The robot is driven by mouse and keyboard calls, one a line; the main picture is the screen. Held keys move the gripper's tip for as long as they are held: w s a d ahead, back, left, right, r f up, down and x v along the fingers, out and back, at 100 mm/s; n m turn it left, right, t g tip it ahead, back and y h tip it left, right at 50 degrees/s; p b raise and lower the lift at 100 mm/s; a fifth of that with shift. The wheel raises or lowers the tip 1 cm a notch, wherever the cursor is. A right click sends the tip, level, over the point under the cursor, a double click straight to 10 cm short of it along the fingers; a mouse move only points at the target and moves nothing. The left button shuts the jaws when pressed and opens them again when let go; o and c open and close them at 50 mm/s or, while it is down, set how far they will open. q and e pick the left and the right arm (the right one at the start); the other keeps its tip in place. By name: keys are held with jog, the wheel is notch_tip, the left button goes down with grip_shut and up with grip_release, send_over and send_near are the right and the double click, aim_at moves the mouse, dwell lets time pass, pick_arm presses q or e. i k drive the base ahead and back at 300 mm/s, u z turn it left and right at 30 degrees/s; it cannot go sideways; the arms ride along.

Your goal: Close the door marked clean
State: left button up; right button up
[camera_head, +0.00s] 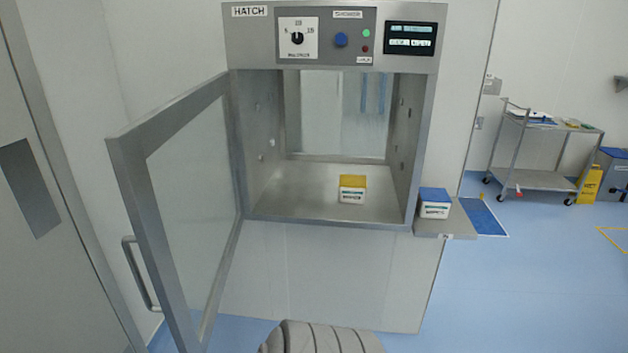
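A glazed, metal-framed door (195,180) stands wide open on the left side of the hatch (258,52), swung out toward me. It hinges along the left edge of the opening, and its bar handle (138,272) is at the far left. I cannot read a "clean" mark on it. The hatch chamber is open in front. A white box with a yellow lid (352,188) sits on the chamber floor, inside the opening. Neither of my grippers is in view. A grey ribbed part, probably mine, shows at the bottom middle.
A small shelf (458,226) juts out at the hatch's right and bears a blue-lidded box (433,203). The control panel (327,38) is above the chamber. A steel trolley (540,180) stands far right beside a yellow floor sign (590,185). Blue floor at right is mostly clear.

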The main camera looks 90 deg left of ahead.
aim_at(128, 147)
jog(key=k, duration=1.1)
jog(key=u, duration=2.65)
jog(key=i, duration=1)
jog(key=k, duration=0.4)
jog(key=z, duration=0.05)
